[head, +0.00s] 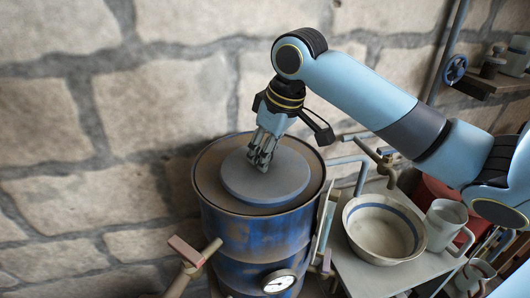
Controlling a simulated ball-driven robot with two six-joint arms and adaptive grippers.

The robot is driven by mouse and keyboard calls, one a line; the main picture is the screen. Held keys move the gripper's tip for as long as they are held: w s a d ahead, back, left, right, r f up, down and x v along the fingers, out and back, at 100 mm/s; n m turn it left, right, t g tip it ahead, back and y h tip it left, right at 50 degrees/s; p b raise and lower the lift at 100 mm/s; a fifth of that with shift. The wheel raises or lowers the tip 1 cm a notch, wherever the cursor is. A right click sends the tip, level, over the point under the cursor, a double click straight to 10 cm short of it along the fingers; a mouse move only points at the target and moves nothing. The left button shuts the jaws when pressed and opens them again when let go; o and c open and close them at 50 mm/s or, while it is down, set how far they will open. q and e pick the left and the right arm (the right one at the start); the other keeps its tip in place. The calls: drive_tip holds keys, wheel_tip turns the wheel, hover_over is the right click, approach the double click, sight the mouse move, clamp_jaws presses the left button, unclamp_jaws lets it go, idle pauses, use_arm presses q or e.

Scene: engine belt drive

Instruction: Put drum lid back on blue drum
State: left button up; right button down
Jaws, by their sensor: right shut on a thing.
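The blue drum (250,233) stands upright against the stone wall, its paint worn and rusty. The grey round drum lid (238,182) is at the drum's top, lying about flat inside the outline of the brown rim. I cannot tell whether it touches the top or hovers just above it. My right gripper (262,163) points down and is shut at the middle of the lid, on its handle or knob, which the fingers hide. My left gripper is not in view.
A bowl with a blue band (383,229) and a grey mug (444,224) stand on a small table right of the drum. A gauge (279,282) sits on the drum's front. A tap and pipes (385,158) are behind the table.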

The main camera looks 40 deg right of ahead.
sight(279, 173)
drive_tip(key=shift+f, duration=0.25)
idle(0.3)
drive_tip(key=c, duration=1)
unclamp_jaws()
drive_tip(key=shift+r, duration=0.3)
drive_tip(key=v, duration=1.1)
drive_tip(key=shift+r, duration=0.2)
drive_tip(key=shift+s, duration=0.15)
